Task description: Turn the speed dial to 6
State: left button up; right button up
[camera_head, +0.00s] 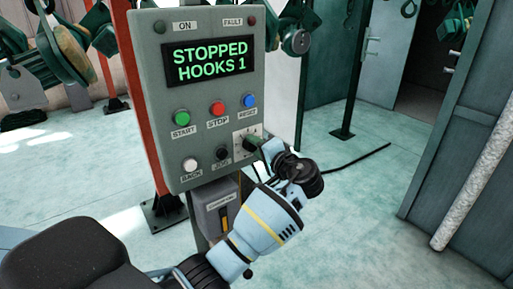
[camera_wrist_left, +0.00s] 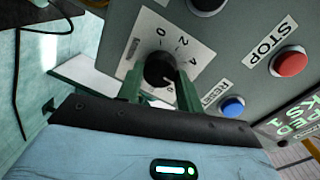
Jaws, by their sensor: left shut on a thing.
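The speed dial (camera_wrist_left: 160,69) is a black round knob on a white numbered plate (camera_wrist_left: 146,40) in the left wrist view. The numbers 0, 2 and 4 show; the rest of the scale is hidden or unclear. I cannot tell the dial's exact setting. My left gripper (camera_wrist_left: 160,80) has its green fingers closed on either side of the knob. In the head view the left gripper (camera_head: 252,142) reaches the plate at the lower right of the grey control panel (camera_head: 155,70) and covers most of the dial. My right gripper is in neither view.
The panel's screen (camera_head: 212,61) reads STOPPED HOOKS 1. Close to the dial are the red STOP button (camera_head: 217,108), blue RESET button (camera_head: 249,101) and black JOG button (camera_head: 222,153). Green START (camera_head: 181,118) and white BACK (camera_head: 190,164) buttons sit further left.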

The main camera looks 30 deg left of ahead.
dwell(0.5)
pick_arm(q)
jog(key=o, duration=1)
jog(key=shift+d, duration=0.1)
jog(key=shift+b+v, duration=0.3)
jog(key=shift+v, duration=3.55)
